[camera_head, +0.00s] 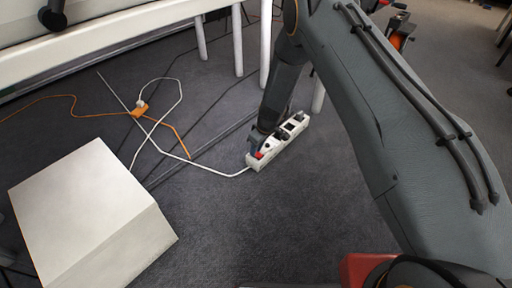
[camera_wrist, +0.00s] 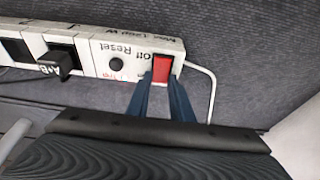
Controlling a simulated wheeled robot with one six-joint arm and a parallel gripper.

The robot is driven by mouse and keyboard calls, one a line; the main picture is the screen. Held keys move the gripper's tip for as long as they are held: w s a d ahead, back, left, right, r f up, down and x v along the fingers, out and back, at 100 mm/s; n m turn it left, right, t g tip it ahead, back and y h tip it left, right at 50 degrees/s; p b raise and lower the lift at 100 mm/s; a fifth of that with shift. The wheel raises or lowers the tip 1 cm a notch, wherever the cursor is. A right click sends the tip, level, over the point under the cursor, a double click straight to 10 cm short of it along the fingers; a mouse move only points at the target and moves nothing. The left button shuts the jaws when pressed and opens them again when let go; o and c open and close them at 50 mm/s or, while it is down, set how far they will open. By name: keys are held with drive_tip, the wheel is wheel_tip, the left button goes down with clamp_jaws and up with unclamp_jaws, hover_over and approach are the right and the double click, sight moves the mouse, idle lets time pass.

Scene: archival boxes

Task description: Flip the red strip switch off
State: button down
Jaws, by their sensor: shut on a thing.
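The red strip switch (camera_wrist: 161,67) is at the right end of a white power strip (camera_wrist: 93,49) in the wrist view. "Off" and "Reset" are printed beside it, next to a round black button (camera_wrist: 116,65). My gripper (camera_wrist: 163,84) has its two blue fingers at the lower edge of the red switch, closed on it, and they hide part of it. In the head view the power strip (camera_head: 289,143) lies on the carpet, and my gripper (camera_head: 258,147) points down at its near left end. The switch's tilt is hard to tell.
A black plug (camera_wrist: 65,60) sits in the strip. A white cord (camera_head: 205,168) runs left from it to an orange connector (camera_head: 139,110) and orange cord. A large white box (camera_head: 90,215) stands at the lower left. White table legs (camera_head: 238,40) stand behind.

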sight(261, 156)
idle(0.4)
drive_tip(key=c, duration=1.6)
unclamp_jaws()
drive_tip(key=shift+o, duration=0.2)
drive_tip(key=shift+d, duration=0.1)
drive_tip(key=p+v, duration=0.3)
drive_tip(key=v, duration=0.4)
drive_tip(key=shift+r+p, duration=0.4)
drive_tip(key=shift+d+r, duration=0.1)
